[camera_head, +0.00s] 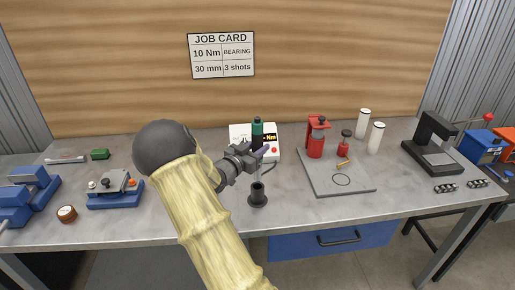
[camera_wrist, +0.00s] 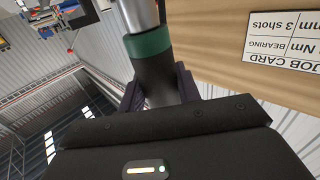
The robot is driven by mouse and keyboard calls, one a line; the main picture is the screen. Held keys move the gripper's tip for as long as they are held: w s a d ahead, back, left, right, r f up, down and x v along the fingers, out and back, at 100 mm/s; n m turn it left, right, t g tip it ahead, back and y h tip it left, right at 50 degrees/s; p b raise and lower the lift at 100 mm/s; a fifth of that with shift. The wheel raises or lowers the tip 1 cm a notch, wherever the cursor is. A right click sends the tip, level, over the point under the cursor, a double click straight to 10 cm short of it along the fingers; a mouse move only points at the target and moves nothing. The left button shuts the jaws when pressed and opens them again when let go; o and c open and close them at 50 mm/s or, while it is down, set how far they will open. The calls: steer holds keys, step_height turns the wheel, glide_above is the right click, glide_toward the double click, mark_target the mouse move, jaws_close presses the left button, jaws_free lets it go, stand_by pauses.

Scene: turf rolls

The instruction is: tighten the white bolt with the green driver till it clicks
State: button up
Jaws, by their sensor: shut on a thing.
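The green driver (camera_head: 257,127) is upright in my gripper (camera_head: 262,152), above a black stand (camera_head: 257,196) on the bench. In the wrist view my gripper (camera_wrist: 160,88) is shut around the driver's dark body, with the green band (camera_wrist: 148,43) and a silver shaft (camera_wrist: 138,13) beyond the fingers. A blue fixture (camera_head: 115,200) at the left carries a grey plate, a small whitish round head (camera_head: 92,184) and a red one (camera_head: 131,183). The whitish head may be the white bolt; it is too small to be sure.
A white box with a lit display (camera_head: 240,133) stands behind the driver. A grey tray (camera_head: 350,185) with red tools is at the right, near a black press (camera_head: 433,145). A blue vise (camera_head: 30,195) and brown roll (camera_head: 67,214) are at the left.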

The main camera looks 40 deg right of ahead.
mark_target(254, 127)
steer(key=shift+r+p, duration=2.95)
steer(key=shift+r, duration=1.3)
steer(key=shift+f, duration=0.1)
